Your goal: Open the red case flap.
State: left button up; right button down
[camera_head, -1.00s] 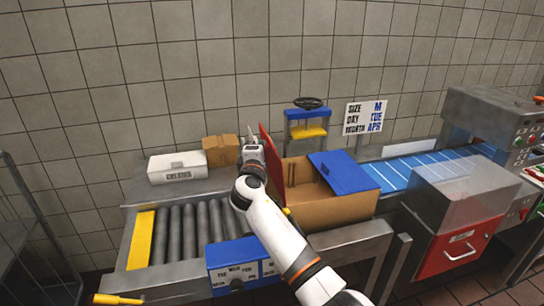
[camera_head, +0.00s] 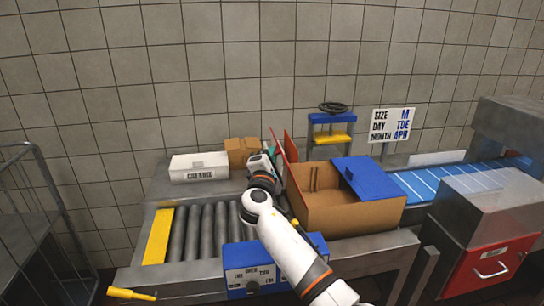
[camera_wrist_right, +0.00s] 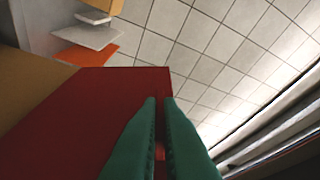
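A brown cardboard box, the case (camera_head: 345,212), stands on the roller line with its top open on the left. Its red flap (camera_head: 290,146) stands steeply up at the box's left side. A blue flap (camera_head: 366,178) lies over the right part. My right gripper (camera_head: 270,158) is just left of the red flap. In the right wrist view its green fingers (camera_wrist_right: 161,102) lie nearly together in front of the red flap (camera_wrist_right: 95,120), with a narrow gap showing red. Whether they touch it is unclear. My left gripper is not in view.
A white labelled box (camera_head: 199,168) and a small brown carton (camera_head: 241,151) stand behind the rollers (camera_head: 205,232). A blue-and-yellow stand (camera_head: 331,130) is behind the case. A blue conveyor (camera_head: 450,180) runs right to a machine (camera_head: 500,205) with a red front.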

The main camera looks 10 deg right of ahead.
jog(key=c, duration=1.6)
grip_release()
jog(key=b+v, duration=0.1)
jog(key=v, duration=1.1)
jog(key=shift+f, duration=0.1)
